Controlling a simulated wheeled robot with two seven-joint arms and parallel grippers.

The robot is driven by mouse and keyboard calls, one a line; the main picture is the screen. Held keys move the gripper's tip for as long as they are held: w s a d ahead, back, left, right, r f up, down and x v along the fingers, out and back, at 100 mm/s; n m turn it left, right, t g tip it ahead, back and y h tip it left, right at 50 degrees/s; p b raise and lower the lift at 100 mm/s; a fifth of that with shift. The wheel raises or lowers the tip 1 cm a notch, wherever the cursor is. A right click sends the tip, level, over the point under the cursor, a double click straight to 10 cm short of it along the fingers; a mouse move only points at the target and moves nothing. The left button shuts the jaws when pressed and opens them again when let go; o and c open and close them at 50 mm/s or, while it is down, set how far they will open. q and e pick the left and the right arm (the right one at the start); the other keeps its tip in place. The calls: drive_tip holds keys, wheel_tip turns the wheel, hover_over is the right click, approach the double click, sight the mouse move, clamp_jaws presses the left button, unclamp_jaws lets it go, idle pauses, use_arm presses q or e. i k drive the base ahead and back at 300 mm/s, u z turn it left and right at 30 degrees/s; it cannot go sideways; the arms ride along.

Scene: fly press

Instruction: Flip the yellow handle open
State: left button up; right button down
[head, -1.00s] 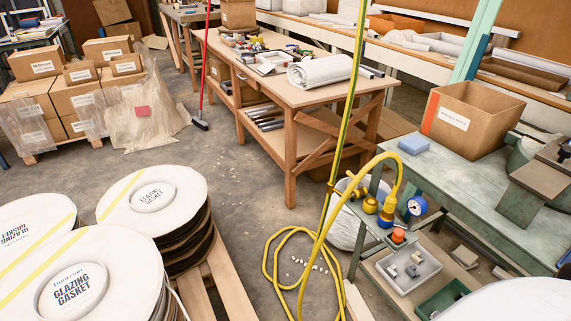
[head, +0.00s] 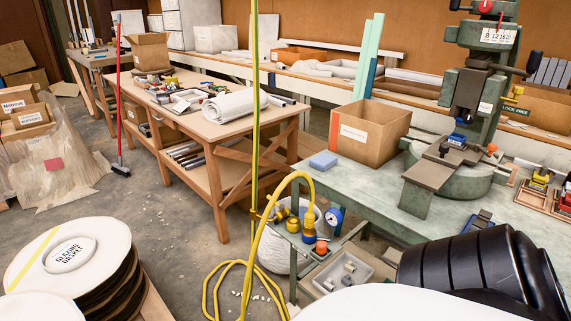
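A green fly press (head: 478,85) stands on the green bench at the right of the head view. A small yellow part (head: 514,96) sits on the right side of its frame, above a green label reading LOCK FREE. It looks like a handle, but it is too small to tell its position clearly. Other yellow fittings (head: 293,224) sit by the yellow hose (head: 262,225) at the bench's left end. Neither of my grippers is in view. A dark ribbed part, seemingly of my arm, fills the lower right.
A cardboard box (head: 368,135) and blue block (head: 323,160) stand on the green bench (head: 350,190). Small trays (head: 537,187) with yellow items lie right of the press. A wooden table (head: 228,125) and gasket rolls (head: 68,255) are to the left.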

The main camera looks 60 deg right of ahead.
sight(281, 207)
drive_tip(key=k, duration=0.6)
drive_tip(key=z, duration=0.8)
drive_tip(key=i, duration=0.5)
drive_tip(key=u, duration=0.05)
